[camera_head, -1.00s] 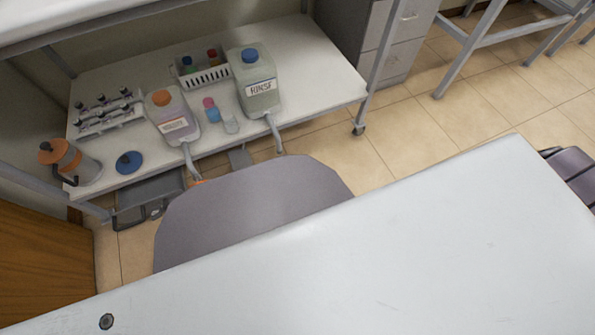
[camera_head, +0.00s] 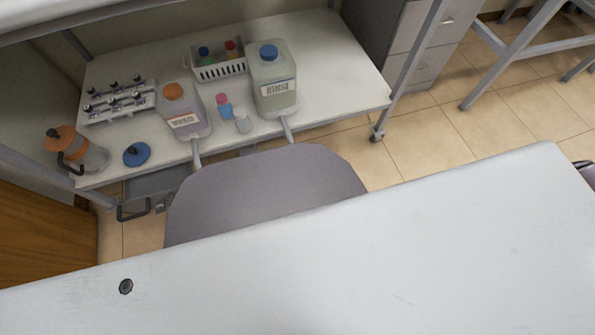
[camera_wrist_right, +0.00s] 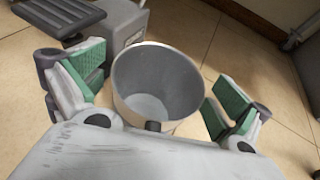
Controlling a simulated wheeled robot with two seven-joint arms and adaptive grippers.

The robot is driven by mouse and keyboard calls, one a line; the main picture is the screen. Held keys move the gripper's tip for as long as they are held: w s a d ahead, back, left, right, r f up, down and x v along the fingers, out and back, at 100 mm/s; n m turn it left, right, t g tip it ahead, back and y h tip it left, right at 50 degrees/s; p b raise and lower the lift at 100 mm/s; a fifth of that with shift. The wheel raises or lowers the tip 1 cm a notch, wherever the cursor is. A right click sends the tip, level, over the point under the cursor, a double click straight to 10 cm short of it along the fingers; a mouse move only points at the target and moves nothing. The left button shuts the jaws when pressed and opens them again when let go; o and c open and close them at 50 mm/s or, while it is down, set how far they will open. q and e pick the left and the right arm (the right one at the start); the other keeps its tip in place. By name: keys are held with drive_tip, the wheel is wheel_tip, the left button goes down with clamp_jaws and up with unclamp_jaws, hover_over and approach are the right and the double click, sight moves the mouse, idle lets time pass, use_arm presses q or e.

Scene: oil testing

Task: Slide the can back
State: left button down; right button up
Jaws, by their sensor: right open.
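In the right wrist view a round, open-topped can (camera_wrist_right: 150,85), pale outside and grey inside, shows between the green-padded fingers of my right gripper (camera_wrist_right: 153,88). The fingers are open, one on each side of it. I see no firm contact, and I cannot tell how far below the fingers it is. I look into its empty-looking mouth; its lower part is hidden by my gripper body. This can does not show in the head view. Neither gripper shows in the head view.
A white bench (camera_head: 340,60) holds an orange-capped jug (camera_head: 184,112), a blue-capped jug (camera_head: 273,85), a white basket (camera_head: 219,68) and an orange-lidded canister (camera_head: 85,155). A grey chair back (camera_head: 265,190) stands before it. A grey box (camera_wrist_right: 125,22) sits beside the can.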

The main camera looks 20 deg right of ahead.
drive_tip(key=c, duration=1.6)
drive_tip(key=shift+o, duration=0.2)
